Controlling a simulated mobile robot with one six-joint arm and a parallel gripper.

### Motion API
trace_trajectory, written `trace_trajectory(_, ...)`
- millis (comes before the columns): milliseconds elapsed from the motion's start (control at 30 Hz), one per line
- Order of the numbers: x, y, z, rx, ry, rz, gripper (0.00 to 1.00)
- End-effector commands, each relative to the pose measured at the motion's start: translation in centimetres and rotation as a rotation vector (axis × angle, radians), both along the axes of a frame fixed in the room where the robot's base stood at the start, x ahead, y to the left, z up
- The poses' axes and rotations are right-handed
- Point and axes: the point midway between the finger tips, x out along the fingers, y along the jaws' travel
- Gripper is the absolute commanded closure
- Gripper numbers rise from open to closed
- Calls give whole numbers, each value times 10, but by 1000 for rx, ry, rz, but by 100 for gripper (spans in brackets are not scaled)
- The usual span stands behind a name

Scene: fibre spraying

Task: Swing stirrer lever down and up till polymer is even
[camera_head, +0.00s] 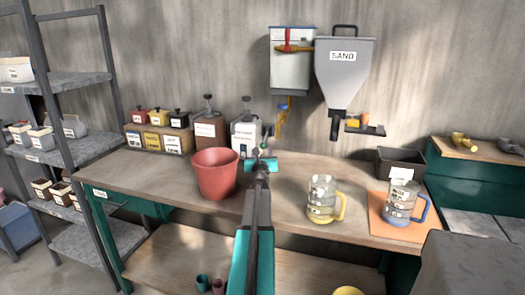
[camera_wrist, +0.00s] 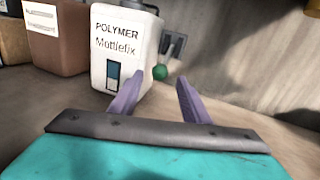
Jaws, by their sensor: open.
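A white container labelled POLYMER (camera_wrist: 118,48) stands on the bench, ahead and left in the wrist view. My gripper (camera_wrist: 155,90) is open, its two purple fingers apart and nothing held between them. The left finger overlaps the container's lower right edge in the picture; I cannot tell if they touch. A small green knob (camera_wrist: 160,72) shows just beyond the fingers, with a grey plate (camera_wrist: 173,46) behind it. In the head view my gripper (camera_head: 261,160) is over the bench, right of the red bucket. I cannot tell which part is the stirrer lever.
The red bucket (camera_head: 215,174) stands close left of my arm on the bench (camera_head: 150,172). A yellow-handled jug (camera_head: 322,200) and a blue-handled jug (camera_head: 397,203) stand to the right. The SAND hopper (camera_head: 343,68) hangs above. A brown container (camera_wrist: 60,40) is left of the white one.

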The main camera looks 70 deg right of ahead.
Motion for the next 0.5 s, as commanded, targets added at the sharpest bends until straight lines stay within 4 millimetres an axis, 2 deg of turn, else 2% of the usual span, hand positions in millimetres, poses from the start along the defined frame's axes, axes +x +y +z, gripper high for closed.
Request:
trace_trajectory(200, 6, -19, 0, 0, 1, 0, 57)
trace_trajectory(500, 9, -30, 0, 0, -1, -1, 57)
